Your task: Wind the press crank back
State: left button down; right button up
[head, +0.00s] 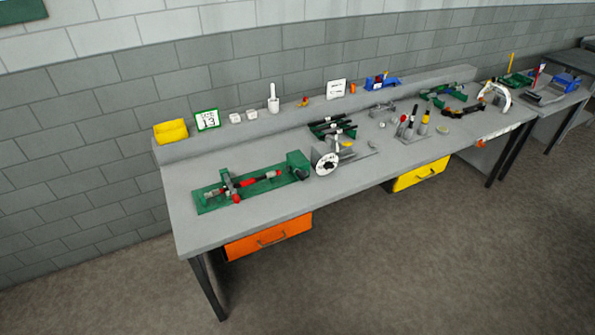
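Several devices stand on a long grey workbench (190,225), seen from a distance. A green-based device (215,203) with a red-tipped bar and a green end block lies near the bench's left end. Beside it on the right is a grey device with a white round disc (327,163). Further right, a green fixture holds black bars (332,128). I cannot tell at this size which part is the press crank or how it is turned. Neither of my grippers shows in the head view.
An orange drawer (268,238) and a yellow drawer (421,175) hang under the bench. A second table stands at far right. The floor (400,270) in front is clear.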

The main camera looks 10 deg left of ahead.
aim_at(300, 174)
jog(key=z, duration=0.45)
jog(key=i, duration=0.75)
jog(key=z, duration=0.25)
